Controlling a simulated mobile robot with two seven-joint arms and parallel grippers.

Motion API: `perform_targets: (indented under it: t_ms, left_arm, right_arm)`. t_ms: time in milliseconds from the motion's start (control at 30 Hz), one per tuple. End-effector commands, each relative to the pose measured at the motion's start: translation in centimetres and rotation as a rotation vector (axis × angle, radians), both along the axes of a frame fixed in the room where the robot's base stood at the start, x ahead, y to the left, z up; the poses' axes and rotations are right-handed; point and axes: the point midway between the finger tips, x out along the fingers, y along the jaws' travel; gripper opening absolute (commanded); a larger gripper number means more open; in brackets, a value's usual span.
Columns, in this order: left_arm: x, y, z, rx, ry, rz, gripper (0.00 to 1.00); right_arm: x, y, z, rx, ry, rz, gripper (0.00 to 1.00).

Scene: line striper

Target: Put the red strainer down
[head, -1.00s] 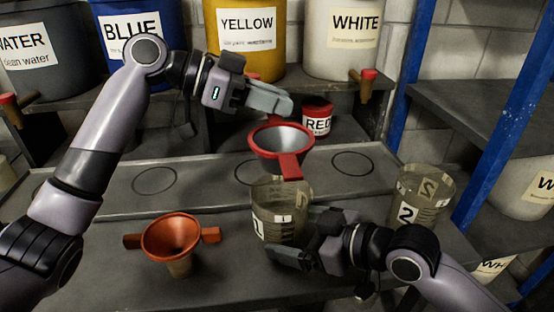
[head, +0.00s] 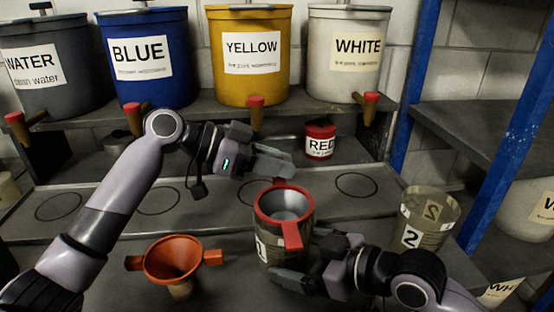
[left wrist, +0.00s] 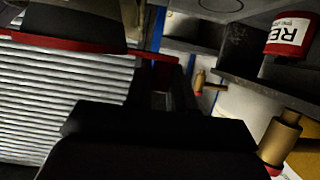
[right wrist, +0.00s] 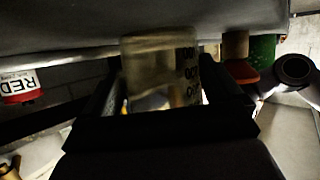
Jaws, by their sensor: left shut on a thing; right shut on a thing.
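The red strainer (head: 284,203) sits on the mouth of beaker 1, its red handle tab pointing toward the front. My left gripper (head: 284,168) is at the strainer's far side, shut on its far tab; in the left wrist view the red rim (left wrist: 70,42) crosses the upper left. Beaker 1 (head: 271,246) stands on the front bench under the strainer. My right gripper (head: 300,262) is shut on beaker 1 from the right; the beaker also shows between its fingers in the right wrist view (right wrist: 158,70). Whether the strainer rests fully on the beaker's rim is hard to tell.
An orange funnel (head: 173,260) stands left of beaker 1. Beaker 2 (head: 428,217) stands to the right. A small red paint can (head: 320,140) is behind on the shelf. Large labelled buckets with taps line the back. The marked rings on the ledge (head: 110,205) are largely clear.

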Motion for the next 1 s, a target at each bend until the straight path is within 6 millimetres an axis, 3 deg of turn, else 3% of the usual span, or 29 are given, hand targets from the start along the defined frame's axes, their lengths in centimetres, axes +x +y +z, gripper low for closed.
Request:
perform_targets:
  t_ms: [300,333,400,667,833,1000]
  left_arm:
    - [0.0,0.0,-0.6,-0.002,0.000,0.000,0.00]
    - [0.0,0.0,-0.7,-0.001,0.000,0.000,0.29]
    - [0.0,0.0,-0.6,-0.001,0.000,0.000,0.48]
    - [0.0,0.0,-0.6,-0.001,0.000,0.000,0.48]
    - [0.0,0.0,0.6,0.000,-0.005,0.000,0.48]
    - [-0.4,3.0,1.8,0.001,-0.003,0.004,0.48]
  right_arm:
    - [0.0,0.0,0.0,0.001,-0.001,0.000,0.62]
    - [0.0,0.0,0.0,0.001,-0.001,0.000,0.62]
    - [0.0,0.0,0.0,0.001,-0.001,0.000,0.62]
    - [0.0,0.0,0.0,0.001,-0.001,0.000,0.62]
    - [0.0,0.0,0.0,0.001,-0.001,0.000,0.62]
    - [0.0,0.0,0.0,0.001,-0.001,0.000,0.62]
